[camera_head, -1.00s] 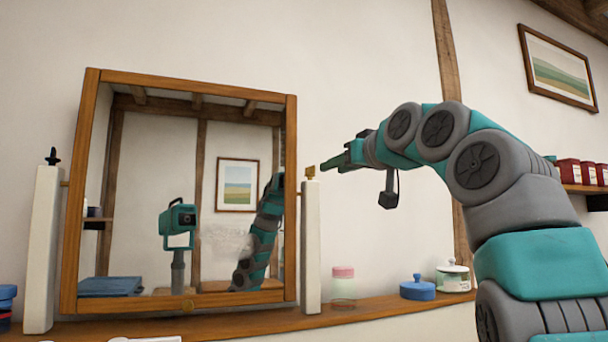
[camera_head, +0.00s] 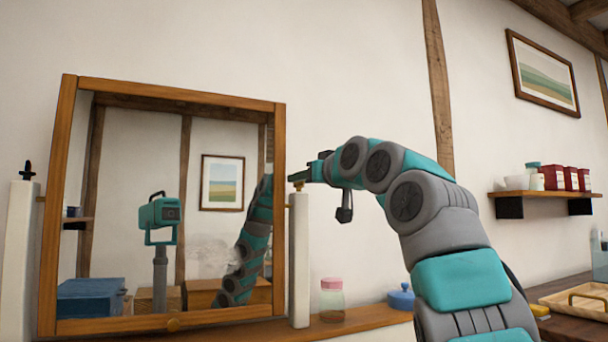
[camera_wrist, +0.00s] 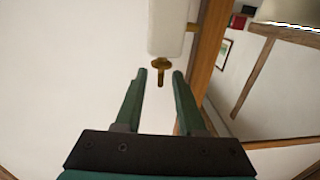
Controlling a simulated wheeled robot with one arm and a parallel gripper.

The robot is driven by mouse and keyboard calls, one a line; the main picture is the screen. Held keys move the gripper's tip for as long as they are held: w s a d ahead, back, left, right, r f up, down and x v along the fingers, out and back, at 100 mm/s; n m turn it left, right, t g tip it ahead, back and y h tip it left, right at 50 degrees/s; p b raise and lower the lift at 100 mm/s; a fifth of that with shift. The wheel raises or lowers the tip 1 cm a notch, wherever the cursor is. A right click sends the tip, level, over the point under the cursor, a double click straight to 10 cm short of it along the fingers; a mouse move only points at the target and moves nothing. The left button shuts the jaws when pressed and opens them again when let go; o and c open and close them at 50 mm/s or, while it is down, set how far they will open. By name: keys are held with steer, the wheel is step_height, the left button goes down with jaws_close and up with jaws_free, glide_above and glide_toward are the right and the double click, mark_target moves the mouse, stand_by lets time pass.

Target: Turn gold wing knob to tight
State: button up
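The gold wing knob (camera_head: 298,186) sits on top of the white post (camera_head: 299,255) at the right side of the wood-framed mirror (camera_head: 280,200). In the wrist view the gold knob (camera_wrist: 161,67) shows a flange and a narrow stem or wing. My gripper (camera_head: 298,176) is at the post top, level with or just above the knob. In the wrist view my gripper (camera_wrist: 159,73) is open, with the knob's narrow end between the two fingertips and a gap on each side. I cannot tell whether the knob is tight.
A dark knob (camera_head: 27,170) tops the left post (camera_head: 20,250). A pink-lidded jar (camera_head: 332,300) and a blue pot (camera_head: 401,298) stand on the wooden ledge (camera_head: 370,326). The mirror frame is close beside my gripper. The wall above is clear.

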steer(key=shift+c, duration=0.4)
jaws_close()
